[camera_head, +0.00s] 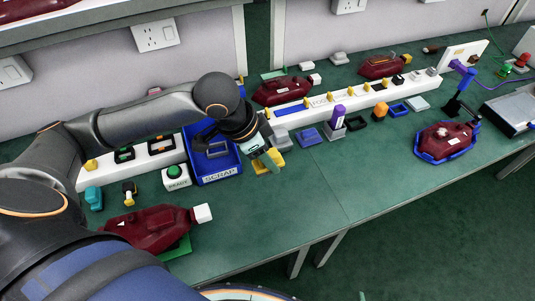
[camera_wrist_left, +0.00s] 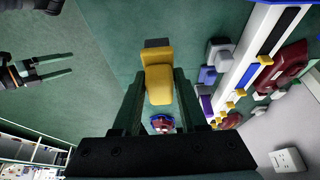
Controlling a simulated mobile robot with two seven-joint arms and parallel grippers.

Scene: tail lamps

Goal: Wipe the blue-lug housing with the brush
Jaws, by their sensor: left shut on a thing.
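My left gripper (camera_head: 262,163) is above the table in front of the blue SCRAP bin. It is shut on a yellow block with a dark grey end, seemingly the brush (camera_wrist_left: 158,75); it also shows in the head view (camera_head: 275,158). A dark red housing (camera_head: 446,134) sits in a blue cradle (camera_head: 423,154) at the right, well away from the gripper; it also shows in the left wrist view (camera_wrist_left: 162,122). Which housing has a blue lug is too small to tell. My right gripper (camera_wrist_left: 50,70) has its fingers apart and empty in the left wrist view.
Another dark red housing (camera_head: 150,228) lies front left beside a green-button READY box (camera_head: 176,177). The SCRAP bin (camera_head: 220,174) is under my arm. A white rail (camera_head: 350,97) and two more housings (camera_head: 282,91) (camera_head: 381,67) line the back. The table's middle front is clear.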

